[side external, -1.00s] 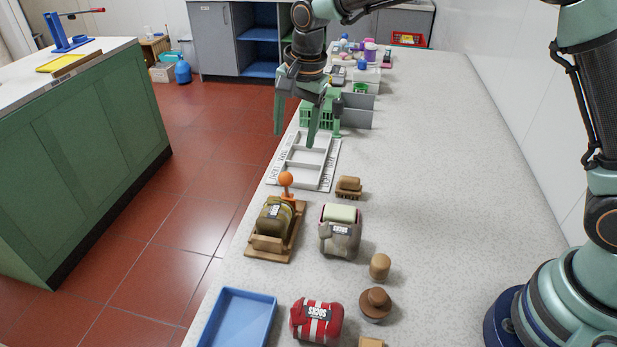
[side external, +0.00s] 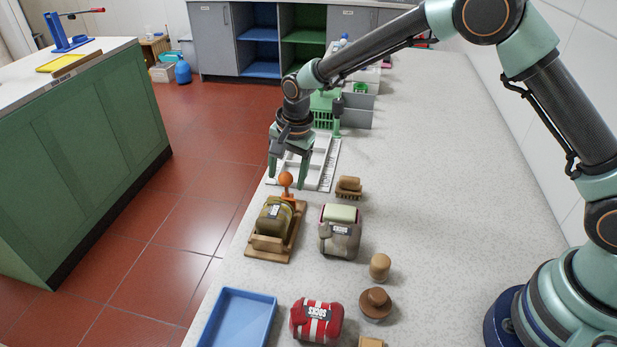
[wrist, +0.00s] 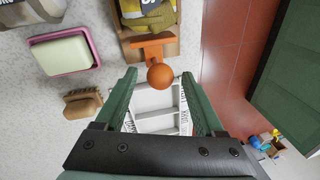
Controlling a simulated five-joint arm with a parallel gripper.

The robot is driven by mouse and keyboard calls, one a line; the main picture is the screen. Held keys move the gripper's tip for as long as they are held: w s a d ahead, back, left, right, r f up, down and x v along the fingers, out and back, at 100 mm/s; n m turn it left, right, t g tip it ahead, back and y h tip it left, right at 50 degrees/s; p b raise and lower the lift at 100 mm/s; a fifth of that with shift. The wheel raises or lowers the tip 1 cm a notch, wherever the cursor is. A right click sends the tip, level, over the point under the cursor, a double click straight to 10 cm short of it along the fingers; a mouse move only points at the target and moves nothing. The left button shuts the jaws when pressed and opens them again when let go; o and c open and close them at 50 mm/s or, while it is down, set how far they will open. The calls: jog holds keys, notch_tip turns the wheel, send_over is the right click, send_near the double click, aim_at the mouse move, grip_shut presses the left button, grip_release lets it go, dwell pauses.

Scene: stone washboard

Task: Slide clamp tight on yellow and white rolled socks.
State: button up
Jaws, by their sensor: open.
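The wooden clamp (side external: 268,244) stands near the counter's left edge, with an orange ball knob (side external: 286,179) on an orange slide at its far end. Rolled socks (side external: 273,217), olive-yellow with a dark label, lie in the clamp. In the wrist view the socks (wrist: 150,14) show yellow and greyish white, cut off at the top. The orange slide (wrist: 152,42) shows there between socks and knob (wrist: 160,76). My gripper (side external: 287,177) is open and points down at the knob. In the wrist view the knob appears between my fingertips (wrist: 158,75); contact cannot be told.
A white rack (side external: 325,165) lies behind. The right counter is clear.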

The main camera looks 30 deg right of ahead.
grip_shut()
dwell(1.4)
